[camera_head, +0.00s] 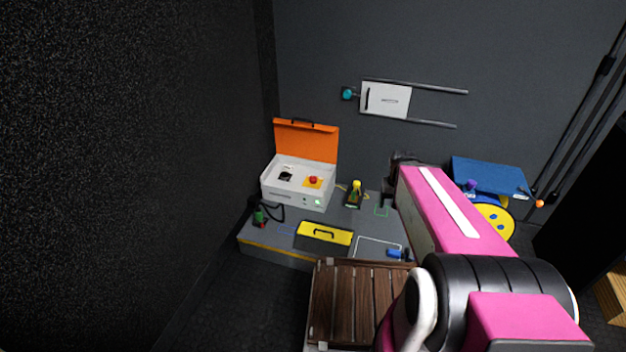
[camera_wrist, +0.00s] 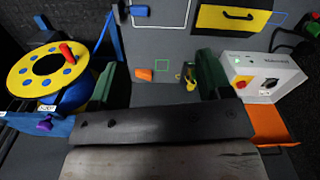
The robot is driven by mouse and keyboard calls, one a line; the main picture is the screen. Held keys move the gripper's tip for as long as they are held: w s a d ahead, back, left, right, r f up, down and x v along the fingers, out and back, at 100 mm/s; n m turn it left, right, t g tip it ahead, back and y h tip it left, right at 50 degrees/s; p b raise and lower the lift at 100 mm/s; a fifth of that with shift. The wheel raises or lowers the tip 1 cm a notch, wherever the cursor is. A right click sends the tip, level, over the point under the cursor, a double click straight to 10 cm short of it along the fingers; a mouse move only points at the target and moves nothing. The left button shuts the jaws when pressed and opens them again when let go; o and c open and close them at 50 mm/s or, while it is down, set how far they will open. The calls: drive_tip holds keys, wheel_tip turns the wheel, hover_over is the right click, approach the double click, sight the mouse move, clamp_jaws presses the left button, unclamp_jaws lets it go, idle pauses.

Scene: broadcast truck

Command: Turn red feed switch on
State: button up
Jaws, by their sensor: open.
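A white box (camera_head: 298,195) with an open orange lid (camera_head: 306,140) stands at the back left of the grey platform. On its top are a red knob (camera_head: 313,180) on a yellow plate and a black switch (camera_head: 286,176). In the wrist view the red knob (camera_wrist: 241,84) and the black switch (camera_wrist: 268,85) show at the right. No label reading "red feed" is legible. My gripper (camera_wrist: 161,78) is open and empty, with its fingers apart above the platform. The box lies beyond the right-hand finger in the wrist view, apart from it.
A yellow case (camera_head: 324,237) lies in front of the box. A small yellow-topped item (camera_head: 354,192) stands right of the box. A yellow reel (camera_wrist: 49,72) and blue stand are on the other side. A slatted wooden surface (camera_head: 345,305) is in front. A dark wall closes the left.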

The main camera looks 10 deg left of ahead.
drive_tip(key=w+a+f+n, duration=0.2)
drive_tip(key=w+a, duration=0.1)
drive_tip(key=w, duration=0.4)
drive_tip(key=w+a+f+n, duration=0.2)
drive_tip(key=w+f, duration=0.1)
drive_tip(key=w, duration=0.3)
drive_tip(key=n, duration=1.4)
approach(313, 178)
wheel_tip(313, 178, down, 10)
drive_tip(key=shift+r, duration=0.15)
drive_tip(key=c, duration=0.9)
